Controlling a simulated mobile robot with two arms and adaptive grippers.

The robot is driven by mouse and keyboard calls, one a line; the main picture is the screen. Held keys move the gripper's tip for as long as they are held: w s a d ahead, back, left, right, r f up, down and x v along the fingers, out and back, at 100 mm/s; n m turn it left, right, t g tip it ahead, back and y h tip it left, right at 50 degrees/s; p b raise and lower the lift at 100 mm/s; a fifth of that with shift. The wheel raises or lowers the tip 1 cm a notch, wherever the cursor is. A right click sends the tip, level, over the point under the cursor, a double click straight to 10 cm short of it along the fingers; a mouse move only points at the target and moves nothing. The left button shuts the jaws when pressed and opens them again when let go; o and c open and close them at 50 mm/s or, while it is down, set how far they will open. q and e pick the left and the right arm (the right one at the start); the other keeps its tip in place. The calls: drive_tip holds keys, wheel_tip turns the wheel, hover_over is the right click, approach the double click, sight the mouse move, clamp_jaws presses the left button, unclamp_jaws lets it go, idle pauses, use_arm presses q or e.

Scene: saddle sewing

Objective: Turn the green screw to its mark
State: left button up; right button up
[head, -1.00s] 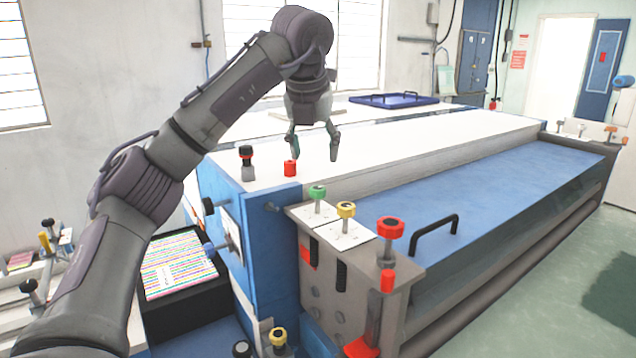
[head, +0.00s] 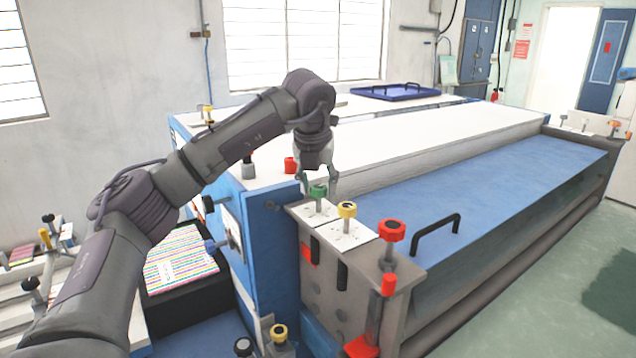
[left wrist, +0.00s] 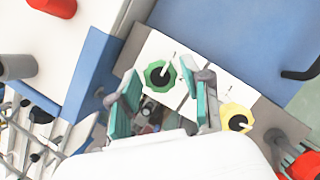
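The green screw (head: 317,191) stands upright on a white marked plate at the near left corner of the blue machine. It also shows in the left wrist view (left wrist: 158,75), with a light pointer line on its knob. My left gripper (head: 318,186) is directly above and around the green screw in the head view. In the left wrist view its two teal fingers (left wrist: 160,98) are spread apart, with the green knob just beyond and between their tips. I see no contact. The white plate (head: 312,210) carries small marks too fine to read. My right gripper is not in view.
A yellow screw (head: 347,209) stands close to the right of the green one. A red screw (head: 391,230) is further right. A black handle (head: 436,237) rises from the blue cover (head: 500,190). A red knob (head: 290,165) sits behind on the white top.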

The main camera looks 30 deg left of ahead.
use_arm(q)
drive_tip(key=c, duration=0.5)
drive_tip(key=shift+c, duration=1.2)
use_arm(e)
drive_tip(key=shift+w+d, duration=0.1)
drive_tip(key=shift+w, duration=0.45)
